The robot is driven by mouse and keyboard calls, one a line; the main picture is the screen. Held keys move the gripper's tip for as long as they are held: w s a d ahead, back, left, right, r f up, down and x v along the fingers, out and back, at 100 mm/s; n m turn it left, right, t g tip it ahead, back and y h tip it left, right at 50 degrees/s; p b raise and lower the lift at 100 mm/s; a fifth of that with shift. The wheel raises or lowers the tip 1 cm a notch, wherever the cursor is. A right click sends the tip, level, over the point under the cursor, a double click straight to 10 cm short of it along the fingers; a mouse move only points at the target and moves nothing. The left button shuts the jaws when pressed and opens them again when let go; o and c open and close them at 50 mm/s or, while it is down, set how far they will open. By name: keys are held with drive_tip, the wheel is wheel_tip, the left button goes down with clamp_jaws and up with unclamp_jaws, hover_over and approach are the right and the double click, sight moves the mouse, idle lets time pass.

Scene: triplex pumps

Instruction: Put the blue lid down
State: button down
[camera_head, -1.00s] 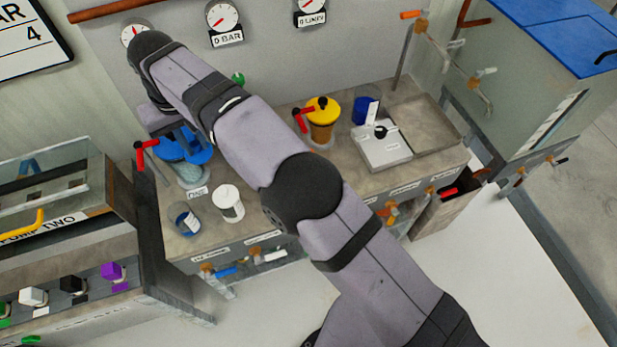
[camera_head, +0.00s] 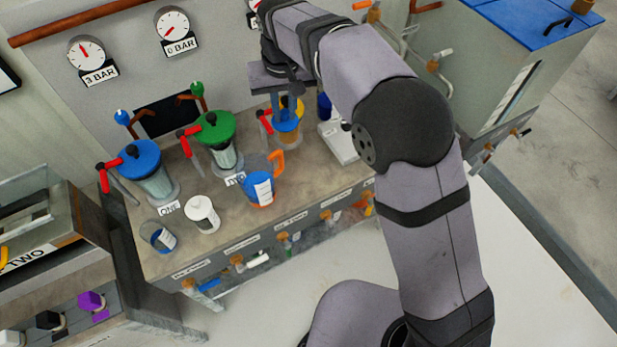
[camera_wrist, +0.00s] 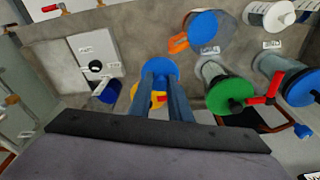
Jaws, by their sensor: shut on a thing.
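My gripper (camera_head: 281,96) hangs over the right part of the bench, its fingers reaching down. In the wrist view the fingers (camera_wrist: 165,82) are shut on a round blue lid (camera_wrist: 160,68); it also shows in the head view (camera_head: 288,126). The held lid is close to the yellow-lidded vessel (camera_head: 293,104), partly hiding it; the gap between them is unclear. In the wrist view the yellow lid (camera_wrist: 148,103) shows behind the fingers. Another blue lid (camera_head: 139,158) sits on the vessel at ONE, left of the green-lidded vessel (camera_head: 216,128).
A blue jug with orange handle (camera_head: 259,192), a white tub (camera_head: 202,214) and a blue-bottomed beaker (camera_head: 158,237) stand along the front. A white scale (camera_wrist: 84,55) and dark blue cup (camera_wrist: 108,92) are beside the held lid. Bare bench (camera_wrist: 130,28) lies between scale and jug.

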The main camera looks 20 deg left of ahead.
drive_tip(key=s+d+f+m, duration=0.1)
drive_tip(key=s+d+f, duration=0.2)
drive_tip(key=d+f, duration=0.6)
drive_tip(key=shift+w+a+f+p, duration=0.3)
drive_tip(key=shift+a+f+p, duration=0.2)
drive_tip(key=shift+f, duration=1.2)
drive_tip(key=shift+w+a+f+p, duration=0.25)
drive_tip(key=shift+a+f+p, duration=0.25)
drive_tip(key=shift+f, duration=1.2)
drive_tip(key=shift+w+a+f+p, duration=0.3)
drive_tip(key=shift+a+f+p, duration=0.15)
drive_tip(key=shift+f, duration=1.85)
drive_tip(key=shift+f, duration=0.1)
drive_tip(key=shift+f, duration=0.15)
drive_tip(key=c, duration=1.6)
unclamp_jaws()
drive_tip(key=shift+c, duration=0.2)
